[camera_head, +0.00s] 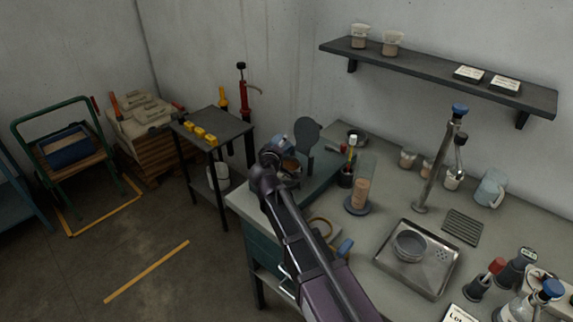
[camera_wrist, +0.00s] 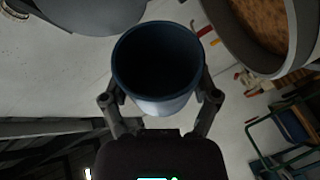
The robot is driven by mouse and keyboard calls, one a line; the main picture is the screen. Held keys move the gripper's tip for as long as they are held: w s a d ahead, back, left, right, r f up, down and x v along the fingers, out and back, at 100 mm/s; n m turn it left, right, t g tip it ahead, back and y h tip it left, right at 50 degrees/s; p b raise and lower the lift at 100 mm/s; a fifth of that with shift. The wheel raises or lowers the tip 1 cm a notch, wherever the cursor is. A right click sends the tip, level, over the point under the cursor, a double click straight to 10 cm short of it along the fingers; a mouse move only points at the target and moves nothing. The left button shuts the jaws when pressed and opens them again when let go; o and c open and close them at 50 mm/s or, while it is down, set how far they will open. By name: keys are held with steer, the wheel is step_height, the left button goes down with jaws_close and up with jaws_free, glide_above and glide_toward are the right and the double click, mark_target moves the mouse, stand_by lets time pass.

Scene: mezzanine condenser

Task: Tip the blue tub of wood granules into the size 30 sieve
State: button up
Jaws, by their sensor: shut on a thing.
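My gripper (camera_wrist: 160,92) is shut on the blue tub (camera_wrist: 163,106), one finger on each side of its wall. The tub's open mouth shows in the wrist view, and its inside looks dark with no granules visible. A round grey-walled vessel (camera_wrist: 236,40), likely the sieve, stands beside the tub at the upper right and holds brown granules (camera_wrist: 268,25). Its size mark cannot be read. In the head view my gripper (camera_head: 280,157) is over the bench's left end, with a bit of blue at it. The vessel there is mostly hidden behind my arm.
A dark round plate (camera_head: 307,130) stands upright just behind my gripper. A pen cup (camera_head: 346,178), a beaker of brown matter (camera_head: 361,193) and a steel tray (camera_head: 435,274) with a grey bowl (camera_head: 409,245) are to the right. A small side table (camera_head: 232,125) stands left.

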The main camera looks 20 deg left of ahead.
steer(key=shift+r, duration=0.1)
steer(key=shift+w+a+n+g+p, duration=0.15)
steer(key=shift+a+n+g+p, duration=0.15)
steer(key=shift+n+p, duration=0.25)
steer(key=shift+w+a+r+n+g+h+p, duration=0.15)
steer(key=shift+r+n+g+h+p, duration=0.35)
steer(key=shift+p, duration=0.75)
steer(key=shift+f, duration=0.15)
steer(key=shift+a+n, duration=0.2)
steer(key=shift+n, duration=0.15)
